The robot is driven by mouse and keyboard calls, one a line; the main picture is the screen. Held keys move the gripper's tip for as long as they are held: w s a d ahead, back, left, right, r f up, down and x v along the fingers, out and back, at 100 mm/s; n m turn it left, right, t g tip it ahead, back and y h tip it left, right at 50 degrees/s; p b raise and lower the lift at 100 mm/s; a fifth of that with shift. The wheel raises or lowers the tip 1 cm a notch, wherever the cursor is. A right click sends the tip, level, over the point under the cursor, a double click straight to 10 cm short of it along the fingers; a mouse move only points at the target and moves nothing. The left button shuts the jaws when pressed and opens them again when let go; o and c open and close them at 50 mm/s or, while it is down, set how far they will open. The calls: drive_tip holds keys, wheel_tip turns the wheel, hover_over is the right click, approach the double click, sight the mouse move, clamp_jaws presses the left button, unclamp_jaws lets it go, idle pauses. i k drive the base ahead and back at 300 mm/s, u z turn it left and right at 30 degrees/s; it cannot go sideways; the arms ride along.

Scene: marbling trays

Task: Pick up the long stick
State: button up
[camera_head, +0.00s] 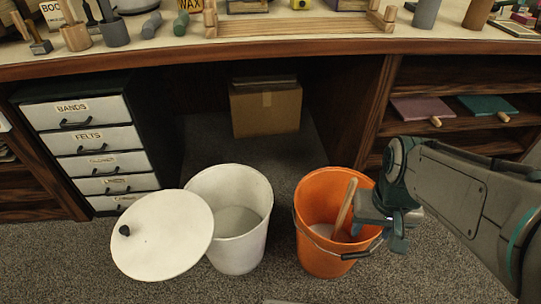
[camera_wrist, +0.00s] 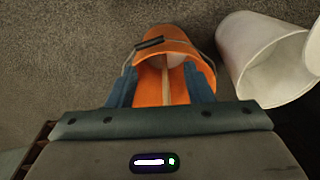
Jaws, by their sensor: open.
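The long stick (camera_head: 344,208) is a plain wooden rod leaning in the orange bucket (camera_head: 312,240), its top near the right rim and its lower end inside. My gripper (camera_head: 376,222) is open, over the right side of the bucket, close beside the stick. In the wrist view the bucket (camera_wrist: 180,47) lies ahead, and the stick (camera_wrist: 166,84) shows between the two blue fingers of my gripper (camera_wrist: 160,88). No contact between fingers and stick can be made out. The stick's lower part is partly hidden in the bucket.
A white bin (camera_head: 231,253) stands left of the bucket, with a round white lid (camera_head: 160,245) leaning against it. A wire handle (camera_head: 352,256) hangs at the bucket's front. The desk (camera_head: 120,59) with drawers and shelves runs behind. Carpet in front is clear.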

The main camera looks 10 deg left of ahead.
sight(353, 185)
drive_tip(key=z, duration=0.2)
drive_tip(key=k, duration=0.65)
drive_tip(key=u, duration=1.2)
drive_tip(key=i, duration=0.5)
drive_tip(key=z, duration=1.3)
